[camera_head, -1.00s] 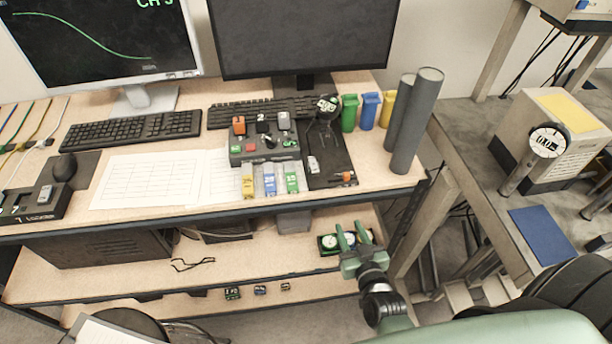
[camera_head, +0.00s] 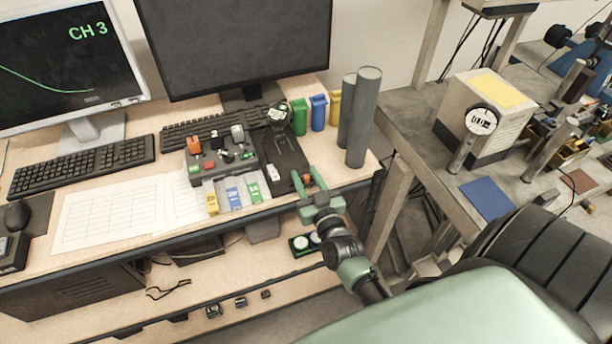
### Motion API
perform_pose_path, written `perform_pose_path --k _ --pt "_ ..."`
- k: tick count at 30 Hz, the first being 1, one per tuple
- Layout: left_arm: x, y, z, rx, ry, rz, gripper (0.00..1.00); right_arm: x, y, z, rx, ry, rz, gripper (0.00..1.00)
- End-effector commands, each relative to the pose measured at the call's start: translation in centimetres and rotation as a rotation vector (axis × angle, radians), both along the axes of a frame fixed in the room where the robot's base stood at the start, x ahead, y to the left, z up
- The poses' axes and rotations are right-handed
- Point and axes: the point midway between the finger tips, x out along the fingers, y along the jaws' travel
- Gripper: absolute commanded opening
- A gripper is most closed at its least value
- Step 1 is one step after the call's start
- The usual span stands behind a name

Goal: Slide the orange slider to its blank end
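The small orange slider (camera_head: 308,180) is at the front right end of a dark panel (camera_head: 285,157) on the desk. My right gripper (camera_head: 309,177) is green and reaches over the desk's front edge to it. Its two fingers are apart, one on each side of the orange piece. I cannot tell whether they touch it. The gripper hides the slider's track and any end marking. My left gripper is not in view.
A grey control box (camera_head: 216,160) with an orange block (camera_head: 194,146) stands left of the panel, with yellow, blue and green labelled pieces in front. Small coloured bins (camera_head: 318,112) and tall grey cylinders (camera_head: 362,120) stand behind and right. Paper sheets (camera_head: 110,212) lie left.

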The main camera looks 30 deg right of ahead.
Motion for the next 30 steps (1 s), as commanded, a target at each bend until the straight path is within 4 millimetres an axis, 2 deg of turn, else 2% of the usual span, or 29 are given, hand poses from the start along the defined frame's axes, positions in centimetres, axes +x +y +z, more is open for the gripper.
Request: perform_pose_path --k 4,5,6,9,30 --pt "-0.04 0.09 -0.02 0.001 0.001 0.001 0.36 -0.01 0.0 -0.04 0.0 0.001 0.0 0.36" --pt "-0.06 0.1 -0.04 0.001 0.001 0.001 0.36 -0.02 0.0 -0.04 0.0 0.001 0.0 0.34" --pt "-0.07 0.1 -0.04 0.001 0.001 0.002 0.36 -0.02 0.01 -0.04 0.0 0.001 0.0 0.22" --pt "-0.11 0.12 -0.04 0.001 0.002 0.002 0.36 -0.03 0.02 -0.04 0.0 0.001 0.0 0.0" --pt "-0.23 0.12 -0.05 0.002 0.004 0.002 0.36 -0.04 0.03 -0.07 0.0 0.001 0.0 0.0"
